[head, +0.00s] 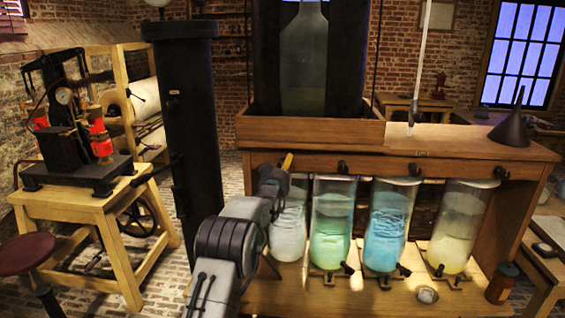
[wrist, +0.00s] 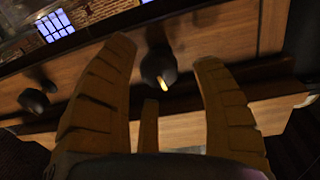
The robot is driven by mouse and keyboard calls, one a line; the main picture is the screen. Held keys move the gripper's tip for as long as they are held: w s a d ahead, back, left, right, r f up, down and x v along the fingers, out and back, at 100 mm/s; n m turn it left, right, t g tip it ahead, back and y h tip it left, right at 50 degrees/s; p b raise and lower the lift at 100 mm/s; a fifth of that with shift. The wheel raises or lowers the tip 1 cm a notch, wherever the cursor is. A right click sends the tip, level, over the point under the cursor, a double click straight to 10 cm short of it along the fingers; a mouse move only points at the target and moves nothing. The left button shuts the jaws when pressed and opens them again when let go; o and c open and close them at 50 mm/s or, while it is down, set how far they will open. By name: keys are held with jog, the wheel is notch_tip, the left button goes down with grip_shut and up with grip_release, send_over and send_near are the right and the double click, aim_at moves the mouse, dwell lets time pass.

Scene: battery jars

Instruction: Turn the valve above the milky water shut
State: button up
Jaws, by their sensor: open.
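The jar of milky water (head: 287,232) is the leftmost of the row in the head view, whitish and partly behind my arm. My gripper (head: 287,162) is in front of the wooden beam above that jar and hides its valve there. A dark round valve (wrist: 158,68) with a pale yellow tip shows between the fingers, set on the wooden beam. I see no finger contact with it. Another dark valve (wrist: 33,100) is to its left.
Jars of green (head: 330,243), blue (head: 387,235) and pale yellow water (head: 454,240) stand to the right, with dark valves (head: 342,168) on the beam above them. A black column (head: 190,130) stands left of my arm. A dark funnel (head: 511,128) is on the bench top.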

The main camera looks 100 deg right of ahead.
jog(key=shift+p+x, duration=0.45)
jog(key=shift+x, duration=0.45)
